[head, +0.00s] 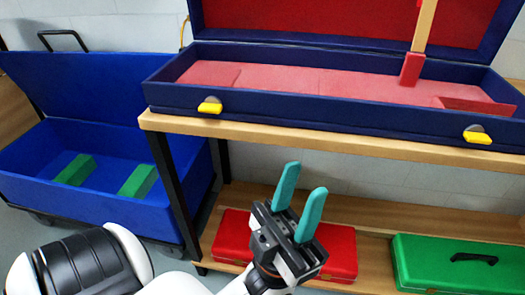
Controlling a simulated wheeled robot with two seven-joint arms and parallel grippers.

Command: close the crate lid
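The blue crate (90,208) stands low at the left on a dark wheeled base. Its blue lid (75,85) is open, raised and tilted at the back of the crate. My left gripper (300,200) has teal fingers, apart and pointing up, with nothing between them. It is right of the crate, in front of the bench and below its top, away from the lid. My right gripper is not in view.
Two green blocks (75,169) lie in the crate. An open dark blue case (330,122) with red lining is on the bench top (330,143). A red case (335,250) and a green case (445,268) lie on the lower shelf. A bench leg (172,190) stands beside the crate.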

